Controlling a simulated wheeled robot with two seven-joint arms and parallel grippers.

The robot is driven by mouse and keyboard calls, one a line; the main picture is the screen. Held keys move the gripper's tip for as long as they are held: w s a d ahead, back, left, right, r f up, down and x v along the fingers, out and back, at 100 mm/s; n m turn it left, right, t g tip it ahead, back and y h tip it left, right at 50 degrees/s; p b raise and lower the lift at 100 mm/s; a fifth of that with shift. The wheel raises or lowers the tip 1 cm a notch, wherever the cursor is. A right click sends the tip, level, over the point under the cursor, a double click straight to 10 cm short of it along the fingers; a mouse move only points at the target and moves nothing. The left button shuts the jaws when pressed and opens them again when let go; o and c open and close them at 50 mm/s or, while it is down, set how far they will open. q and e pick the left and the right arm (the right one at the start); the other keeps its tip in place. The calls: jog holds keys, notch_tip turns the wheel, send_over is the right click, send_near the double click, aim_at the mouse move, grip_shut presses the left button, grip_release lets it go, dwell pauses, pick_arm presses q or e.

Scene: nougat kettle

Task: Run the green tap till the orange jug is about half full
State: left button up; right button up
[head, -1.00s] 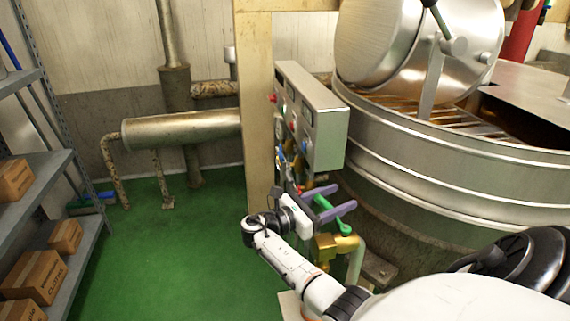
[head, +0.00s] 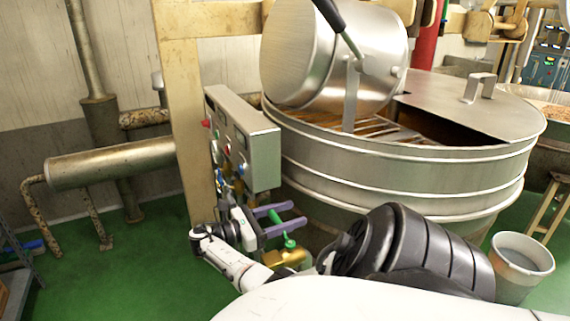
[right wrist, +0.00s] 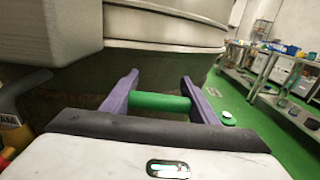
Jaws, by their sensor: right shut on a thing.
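The green tap handle (head: 289,241) sits on a brass valve (head: 288,258) low beside the kettle. My right gripper (head: 295,214) is at the tap, its two purple fingers pointing right. In the right wrist view the green handle (right wrist: 160,102) lies crosswise between the purple fingers (right wrist: 160,84), and the gripper is shut on it. The tap's outlet is hidden behind my arm in the head view, and I see no water. I cannot make out the orange jug in either view. My left gripper is not in view.
The large steel kettle (head: 400,170) stands right behind the tap. A control box (head: 245,140) hangs on a beige post (head: 185,120) just above my right gripper. A grey bucket (head: 521,262) stands at the right.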

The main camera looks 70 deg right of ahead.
jog(key=shift+s, duration=0.1)
jog(key=o, duration=1.5)
jog(key=shift+d, duration=0.1)
jog(key=b+v, duration=0.1)
jog(key=v, duration=0.9)
